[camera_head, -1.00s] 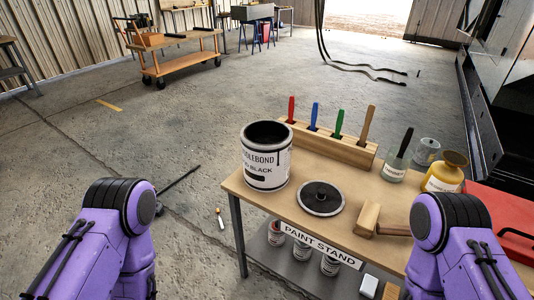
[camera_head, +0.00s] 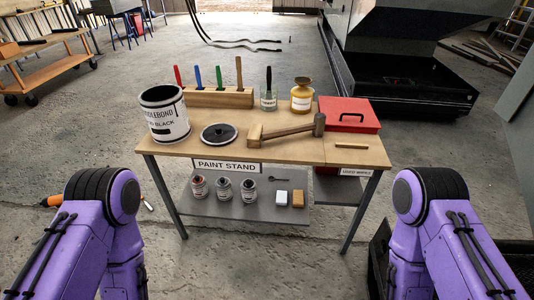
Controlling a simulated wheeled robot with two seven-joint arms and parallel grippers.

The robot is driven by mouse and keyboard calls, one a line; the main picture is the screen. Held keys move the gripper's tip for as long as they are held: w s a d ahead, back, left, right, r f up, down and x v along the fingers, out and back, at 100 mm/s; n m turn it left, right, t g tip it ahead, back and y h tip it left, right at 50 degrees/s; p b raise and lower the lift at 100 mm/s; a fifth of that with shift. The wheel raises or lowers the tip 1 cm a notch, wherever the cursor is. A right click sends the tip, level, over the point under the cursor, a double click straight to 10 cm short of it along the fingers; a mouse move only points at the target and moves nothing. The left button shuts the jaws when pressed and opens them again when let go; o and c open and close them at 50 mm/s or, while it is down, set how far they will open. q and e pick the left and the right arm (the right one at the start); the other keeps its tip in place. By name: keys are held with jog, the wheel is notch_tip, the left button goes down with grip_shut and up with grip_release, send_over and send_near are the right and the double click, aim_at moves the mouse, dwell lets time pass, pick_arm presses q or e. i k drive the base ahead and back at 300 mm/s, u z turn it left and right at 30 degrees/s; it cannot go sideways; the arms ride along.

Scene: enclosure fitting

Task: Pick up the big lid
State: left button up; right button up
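The big lid (camera_head: 219,134) is a dark round disc with a pale rim and a small raised centre. It lies flat on the wooden table top (camera_head: 290,153), just right of the large open paint can (camera_head: 165,115) with black contents. Purple parts of my two arms show at the lower left and lower right, short of the table. Neither gripper is in view, and nothing touches the lid.
A mallet (camera_head: 284,130) lies right of the lid. Behind stand a wooden block (camera_head: 215,98) with coloured-handled tools, a glass jar (camera_head: 268,101) and a yellow bottle (camera_head: 301,97). A red box (camera_head: 348,113) sits right. Small cans (camera_head: 223,190) stand on the lower shelf (camera_head: 265,208).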

aim_at(219, 134)
jog(key=z, duration=0.55)
jog(key=k, duration=0.15)
jog(key=u, duration=1.45)
jog(key=i, duration=0.75)
jog(key=u, duration=0.3)
